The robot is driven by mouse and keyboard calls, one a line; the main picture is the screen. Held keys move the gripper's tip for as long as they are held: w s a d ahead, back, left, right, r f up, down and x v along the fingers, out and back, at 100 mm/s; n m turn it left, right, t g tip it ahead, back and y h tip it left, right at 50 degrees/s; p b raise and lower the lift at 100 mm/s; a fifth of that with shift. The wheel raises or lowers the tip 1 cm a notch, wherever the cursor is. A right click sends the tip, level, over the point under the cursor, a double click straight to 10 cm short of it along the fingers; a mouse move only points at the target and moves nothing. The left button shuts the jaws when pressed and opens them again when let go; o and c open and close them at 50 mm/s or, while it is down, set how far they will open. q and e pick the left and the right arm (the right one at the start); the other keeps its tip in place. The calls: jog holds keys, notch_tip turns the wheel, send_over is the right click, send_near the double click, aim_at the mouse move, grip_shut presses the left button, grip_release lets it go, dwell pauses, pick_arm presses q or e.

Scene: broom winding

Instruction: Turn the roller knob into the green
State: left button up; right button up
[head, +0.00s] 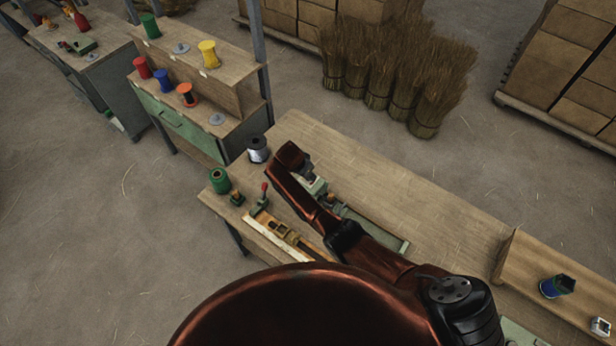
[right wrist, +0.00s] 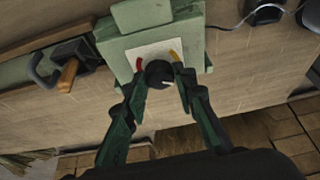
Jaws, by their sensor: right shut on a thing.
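The roller knob (right wrist: 158,73) is a round black knob with a short white mark pointing to the lower right in the right wrist view. It sits on a white dial plate (right wrist: 146,53) on a pale green housing (right wrist: 112,45). A red arc shows left of the knob and a yellow arc at its upper right. I cannot see a green arc; the dial's lower part is hidden by the knob and fingers. My right gripper (right wrist: 160,82) is shut on the knob, one dark green finger on each side. In the head view my right arm hides the knob. My left gripper is not in view.
A wooden workbench (head: 440,222) holds a dark-topped spool (head: 257,149), a green spool (head: 219,180) and a red-handled lever (head: 264,192) near its left end. A wooden-handled part (right wrist: 68,75) lies left of the housing. Straw bundles (head: 395,75) stand behind the bench.

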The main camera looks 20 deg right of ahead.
jog(key=shift+w+a+f+m+b, duration=0.1)
jog(key=shift+m+b, duration=0.25)
jog(key=shift+m, duration=0.15)
jog(key=m+g+b, duration=0.1)
jog(key=m+b, duration=0.2)
jog(key=m+g+b, duration=0.1)
jog(key=m+b, duration=0.2)
jog(key=b, duration=0.1)
jog(key=m+g+h+b, duration=0.1)
jog(key=m+b, duration=0.2)
jog(key=b, duration=0.1)
jog(key=shift+w+f+g, duration=0.1)
jog(key=shift+w+g, duration=0.15)
jog(key=shift+g, duration=0.05)
jog(key=shift+m+g+b, duration=0.3)
jog(key=shift+m+b, duration=0.4)
jog(key=shift+b, duration=0.35)
jog(key=shift+r, duration=0.2)
jog(key=o, duration=1.2)
jog(key=shift+c, duration=0.2)
jog(key=shift+r, duration=0.1)
jog(key=v, duration=1.1)
jog(key=shift+r, duration=0.4)
